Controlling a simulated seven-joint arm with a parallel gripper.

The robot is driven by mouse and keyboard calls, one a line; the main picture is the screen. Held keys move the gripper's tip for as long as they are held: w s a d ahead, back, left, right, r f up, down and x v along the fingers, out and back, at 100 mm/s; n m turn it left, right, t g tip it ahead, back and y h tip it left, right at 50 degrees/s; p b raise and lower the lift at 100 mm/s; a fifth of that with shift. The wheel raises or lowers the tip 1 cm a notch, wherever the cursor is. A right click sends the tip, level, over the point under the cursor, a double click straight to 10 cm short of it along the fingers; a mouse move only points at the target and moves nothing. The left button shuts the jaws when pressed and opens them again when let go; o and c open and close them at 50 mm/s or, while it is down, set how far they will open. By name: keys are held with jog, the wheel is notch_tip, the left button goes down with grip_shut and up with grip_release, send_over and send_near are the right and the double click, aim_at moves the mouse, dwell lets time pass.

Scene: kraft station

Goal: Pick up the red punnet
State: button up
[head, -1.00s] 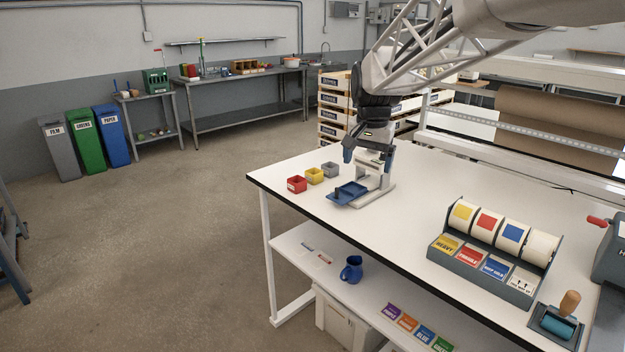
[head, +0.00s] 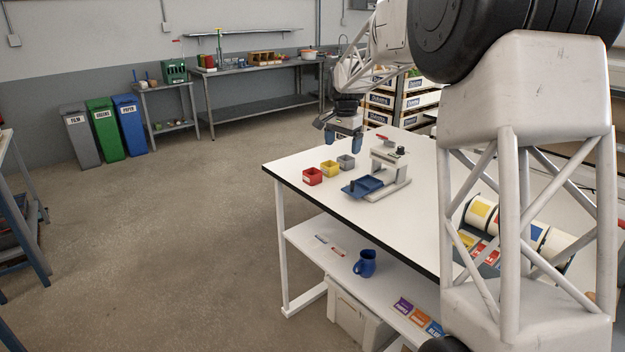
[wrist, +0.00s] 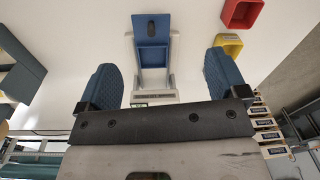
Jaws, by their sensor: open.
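The red punnet (head: 312,176) is a small open square box near the left corner of the white table. It also shows at the top right of the wrist view (wrist: 241,13). My gripper (head: 343,142) is open and empty above the far part of the table, to the right of the red punnet and higher than it. In the wrist view its two blue fingers (wrist: 163,82) are wide apart with nothing between them, and the red punnet lies beyond the right finger.
A yellow punnet (head: 330,168) and a grey punnet (head: 346,161) stand in a row with the red one.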

jog(key=w+a+f, duration=0.3)
jog(key=w+f, duration=0.1)
jog(key=w+a+f+m, duration=0.1)
jog(key=w+a+f, duration=0.2)
jog(key=w, duration=0.2)
jog(key=w+a+f+m, duration=0.1)
jog(key=w+a+f, duration=0.3)
jog(key=w, duration=0.1)
jog(key=shift+w+f+g, duration=0.2)
jog(key=shift+f+g, duration=0.1)
jog(key=shift+f, duration=0.05)
jog(key=shift+f, duration=1.3)
jog(key=shift+a+f, duration=0.1)
jog(key=shift+f, duration=2.5)
jog(key=shift+c, duration=0.4)
